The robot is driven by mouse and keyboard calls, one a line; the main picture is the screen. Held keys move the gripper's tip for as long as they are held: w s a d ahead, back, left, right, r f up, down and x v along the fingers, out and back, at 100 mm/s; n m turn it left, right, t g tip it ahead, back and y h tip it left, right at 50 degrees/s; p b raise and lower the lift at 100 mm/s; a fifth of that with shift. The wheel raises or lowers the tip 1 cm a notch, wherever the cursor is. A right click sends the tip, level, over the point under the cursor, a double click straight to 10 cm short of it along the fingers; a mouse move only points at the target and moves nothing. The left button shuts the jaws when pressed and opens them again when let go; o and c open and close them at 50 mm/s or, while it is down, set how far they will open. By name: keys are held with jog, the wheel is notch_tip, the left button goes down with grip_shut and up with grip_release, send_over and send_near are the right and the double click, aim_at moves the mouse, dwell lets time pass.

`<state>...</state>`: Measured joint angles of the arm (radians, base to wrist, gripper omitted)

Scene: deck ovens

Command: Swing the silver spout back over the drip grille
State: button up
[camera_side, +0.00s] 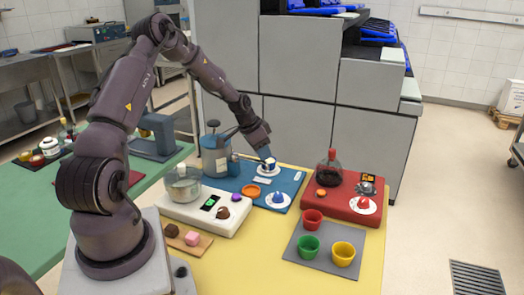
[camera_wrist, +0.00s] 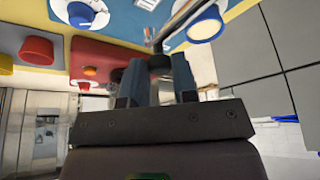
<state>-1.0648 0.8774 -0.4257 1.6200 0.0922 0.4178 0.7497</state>
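In the wrist view a thin silver bar, which looks like the spout (camera_wrist: 179,17), runs from the top edge down toward the gap of my gripper (camera_wrist: 157,72). The two blue-grey fingers stand apart with a gap between them; I see nothing clearly held. A dark round shape shows in the gap, perhaps the dark bottle behind. In the side view my gripper (camera_side: 265,156) is low over the back of the blue mat (camera_side: 229,184), right of the grey pot-like machine (camera_side: 215,152). The spout is too small to make out there. I cannot pick out the drip grille.
Grey cabinets stand behind.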

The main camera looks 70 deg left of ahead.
jog(key=o, duration=0.3)
jog(key=shift+o, duration=0.2)
jog(key=v, duration=1.3)
jog(key=shift+f, duration=0.1)
jog(key=s+d+r, duration=0.4)
jog(key=s+d, duration=0.1)
jog(key=d, duration=0.5)
jog(key=s+d+r, duration=0.4)
jog(key=s+d, duration=0.1)
jog(key=d, duration=0.5)
jog(key=s+d+r+t, duration=0.1)
jog(key=s+d+r, duration=0.3)
jog(key=d, duration=0.7)
jog(key=shift+s+r, duration=0.4)
jog(key=shift+r, duration=0.1)
